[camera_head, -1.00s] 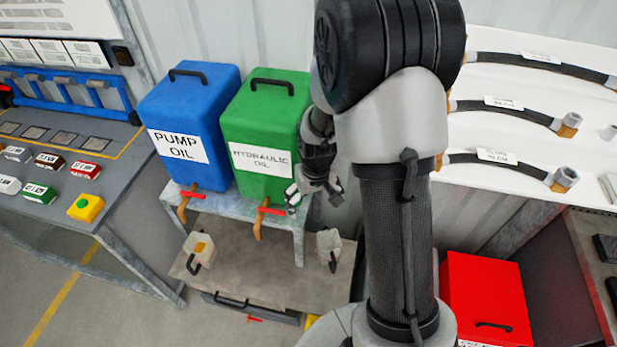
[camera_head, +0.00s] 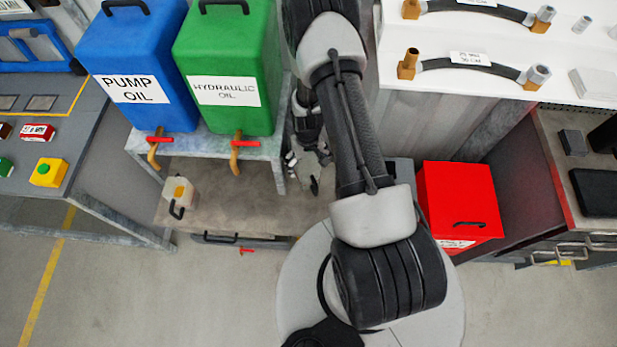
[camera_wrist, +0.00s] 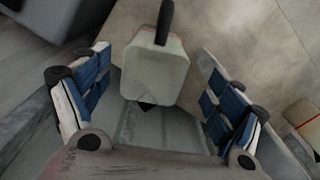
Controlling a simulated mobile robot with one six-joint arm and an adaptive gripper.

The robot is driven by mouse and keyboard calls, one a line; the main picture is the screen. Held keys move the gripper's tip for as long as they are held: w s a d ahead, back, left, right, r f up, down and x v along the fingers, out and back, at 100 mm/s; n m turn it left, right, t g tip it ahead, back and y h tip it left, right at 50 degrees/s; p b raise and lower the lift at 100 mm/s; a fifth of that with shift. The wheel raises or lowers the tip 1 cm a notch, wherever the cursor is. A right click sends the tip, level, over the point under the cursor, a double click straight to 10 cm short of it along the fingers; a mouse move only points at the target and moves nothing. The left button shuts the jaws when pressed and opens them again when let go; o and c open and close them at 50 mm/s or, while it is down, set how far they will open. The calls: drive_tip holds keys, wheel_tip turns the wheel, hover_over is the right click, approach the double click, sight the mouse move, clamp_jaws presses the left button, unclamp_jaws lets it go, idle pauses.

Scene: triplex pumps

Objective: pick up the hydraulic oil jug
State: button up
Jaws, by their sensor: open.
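A pale translucent jug (camera_wrist: 156,72) with a dark handle stands between the spread blue-padded fingers of my gripper (camera_wrist: 153,85) in the wrist view. A gap shows on each side of it, and I see no label on it. In the head view my gripper (camera_head: 308,163) is low at the right end of the stand, by the lower shelf, and its hold area is mostly hidden. A second jug (camera_head: 178,196) with a yellowish patch sits on the lower shelf at the left. A jug also shows at the right edge of the wrist view (camera_wrist: 303,115).
A green HYDRAULIC OIL tank (camera_head: 232,55) and a blue PUMP OIL tank (camera_head: 135,50) stand on the upper shelf, with taps (camera_head: 236,150) hanging from its front edge. A red box (camera_head: 458,195) is to the right. The lower shelf (camera_head: 240,190) has bare room between.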

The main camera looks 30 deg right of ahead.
sight(310, 179)
drive_tip(key=f+b, duration=0.1)
drive_tip(key=f, duration=0.4)
drive_tip(key=f+b, duration=0.1)
drive_tip(key=f, duration=0.2)
drive_tip(key=shift+w+d+f+b, duration=0.25)
drive_tip(key=shift+d+b, duration=0.1)
drive_tip(key=shift+r, duration=0.1)
drive_tip(key=shift+c, duration=0.3)
drive_tip(key=c, duration=1.2)
drive_tip(key=shift+o, duration=0.2)
drive_tip(key=shift+r, duration=0.1)
